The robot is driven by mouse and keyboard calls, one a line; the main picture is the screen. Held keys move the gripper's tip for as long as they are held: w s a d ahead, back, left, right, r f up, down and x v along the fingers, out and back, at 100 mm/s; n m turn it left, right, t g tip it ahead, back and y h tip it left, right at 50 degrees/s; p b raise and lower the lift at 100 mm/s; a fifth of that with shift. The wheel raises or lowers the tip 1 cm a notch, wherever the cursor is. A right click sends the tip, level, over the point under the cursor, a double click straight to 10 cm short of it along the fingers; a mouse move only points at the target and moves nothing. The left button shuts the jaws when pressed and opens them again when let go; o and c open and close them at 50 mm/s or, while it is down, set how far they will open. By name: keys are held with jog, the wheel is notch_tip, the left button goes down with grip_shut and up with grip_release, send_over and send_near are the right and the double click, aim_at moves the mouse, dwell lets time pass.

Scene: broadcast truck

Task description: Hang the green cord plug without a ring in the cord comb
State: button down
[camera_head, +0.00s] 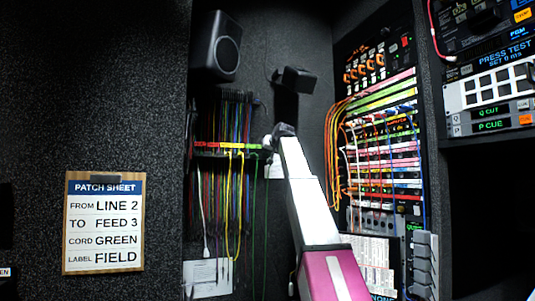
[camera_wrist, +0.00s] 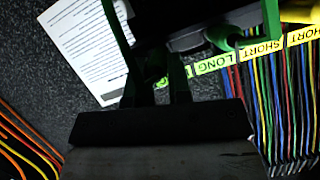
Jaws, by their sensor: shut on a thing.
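A thin green cord (camera_head: 265,195) hangs below the gripper. Another green plug (camera_wrist: 224,37) is close to the label strip. Whether the held plug touches the comb cannot be told.
A patch bay (camera_head: 380,150) with orange, white and blue cords stands right of my arm. A black speaker (camera_head: 222,45) is above the comb. A patch sheet (camera_head: 103,222) hangs at left.

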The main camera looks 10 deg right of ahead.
jog(key=shift+f, duration=0.15)
grip_release()
dwell(0.5)
jog(key=shift+s+d, duration=0.2)
jog(key=shift+s, duration=0.6)
jog(key=shift+s+d, duration=0.15)
jog(key=shift+s, duration=0.6)
jog(key=s, duration=0.2)
jog(key=s+d, duration=0.1)
jog(key=s, duration=0.1)
jog(key=shift+s, duration=0.4)
jog(key=shift+s, duration=0.1)
dwell(0.6)
